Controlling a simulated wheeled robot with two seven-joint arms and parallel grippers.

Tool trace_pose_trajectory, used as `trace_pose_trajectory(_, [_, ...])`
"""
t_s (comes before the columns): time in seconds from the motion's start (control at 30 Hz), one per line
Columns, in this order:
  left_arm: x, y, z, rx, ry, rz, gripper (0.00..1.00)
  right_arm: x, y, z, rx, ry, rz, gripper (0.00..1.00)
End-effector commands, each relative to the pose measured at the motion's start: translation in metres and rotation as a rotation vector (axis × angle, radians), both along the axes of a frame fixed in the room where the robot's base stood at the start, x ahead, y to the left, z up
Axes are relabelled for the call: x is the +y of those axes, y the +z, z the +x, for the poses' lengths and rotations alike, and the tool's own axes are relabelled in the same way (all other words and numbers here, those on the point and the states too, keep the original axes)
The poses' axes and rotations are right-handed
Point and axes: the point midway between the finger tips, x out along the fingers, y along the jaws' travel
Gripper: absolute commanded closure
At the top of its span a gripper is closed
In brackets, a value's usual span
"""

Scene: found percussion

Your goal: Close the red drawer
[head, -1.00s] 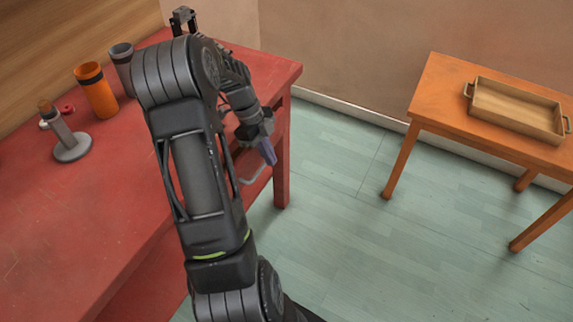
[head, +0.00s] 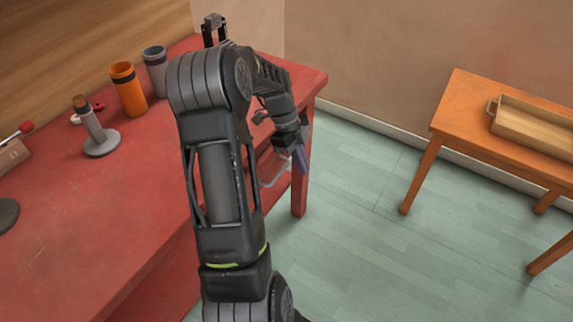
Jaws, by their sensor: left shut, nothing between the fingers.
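The red table (head: 120,200) has a red drawer (head: 268,163) at its right end, mostly hidden behind my left arm. A pale grey loop handle (head: 272,184) shows at the drawer's outer side. How far the drawer stands open cannot be told from this view. My left gripper (head: 300,160) is shut and empty, pointing down beside the table's right end, close to the handle. Whether it touches the drawer cannot be told. My right gripper is not in view.
On the red table stand an orange cup (head: 129,92), a grey cup (head: 155,72) and a grey stand with a post (head: 100,141). An orange table (head: 464,110) with a wooden tray (head: 530,130) stands at the right. The floor between the tables is clear.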

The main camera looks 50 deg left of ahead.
Motion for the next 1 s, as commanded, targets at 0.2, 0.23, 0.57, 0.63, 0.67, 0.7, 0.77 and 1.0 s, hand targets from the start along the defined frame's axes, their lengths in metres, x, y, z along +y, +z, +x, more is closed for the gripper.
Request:
trace_pose_trajectory(0.2, [0.021, 0.049, -0.008, -0.003, 0.005, 0.006, 1.00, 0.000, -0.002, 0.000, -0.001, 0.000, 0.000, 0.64])
trace_pose_trajectory(0.23, [0.023, 0.055, -0.009, -0.002, 0.005, 0.005, 1.00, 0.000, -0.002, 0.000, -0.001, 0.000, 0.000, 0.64])
trace_pose_trajectory(0.57, [0.035, 0.092, -0.014, 0.001, 0.003, 0.002, 1.00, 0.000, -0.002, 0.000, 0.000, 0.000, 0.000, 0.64])
trace_pose_trajectory(0.63, [0.035, 0.093, -0.014, 0.001, 0.003, 0.002, 1.00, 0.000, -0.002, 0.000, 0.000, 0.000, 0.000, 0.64])
trace_pose_trajectory(0.67, [0.035, 0.093, -0.014, 0.001, 0.003, 0.002, 1.00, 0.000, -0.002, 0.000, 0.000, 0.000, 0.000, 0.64])
trace_pose_trajectory(0.7, [0.035, 0.093, -0.014, 0.001, 0.003, 0.002, 1.00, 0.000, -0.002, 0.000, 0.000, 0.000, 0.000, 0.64])
trace_pose_trajectory(0.77, [0.035, 0.093, -0.014, 0.001, 0.003, 0.002, 1.00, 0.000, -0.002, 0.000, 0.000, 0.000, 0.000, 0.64])
trace_pose_trajectory(1.0, [0.028, 0.098, -0.007, -0.007, -0.018, 0.001, 1.00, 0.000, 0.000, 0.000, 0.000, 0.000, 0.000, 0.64])
